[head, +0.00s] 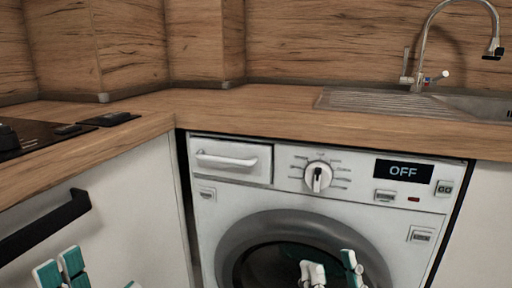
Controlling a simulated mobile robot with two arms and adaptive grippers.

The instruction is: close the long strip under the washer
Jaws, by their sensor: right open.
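The washer (330,190) is a white front-loader under the counter, with a dial, a display reading OFF and a round dark door. The long strip under it is out of view below the picture's lower edge. My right gripper (332,268) is open at the lower edge, in front of the washer door, with nothing seen between its fingers. My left gripper (60,268) shows only in part at the lower left, in front of the white cabinet. Its teal-padded fingers are cut off by the frame, so its opening is unclear.
A wooden counter (250,107) runs above the washer. A black handle (45,225) sticks out from the left cabinet front (140,210). A hob (40,135) lies at the left, and a sink with a tap (420,70) at the right.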

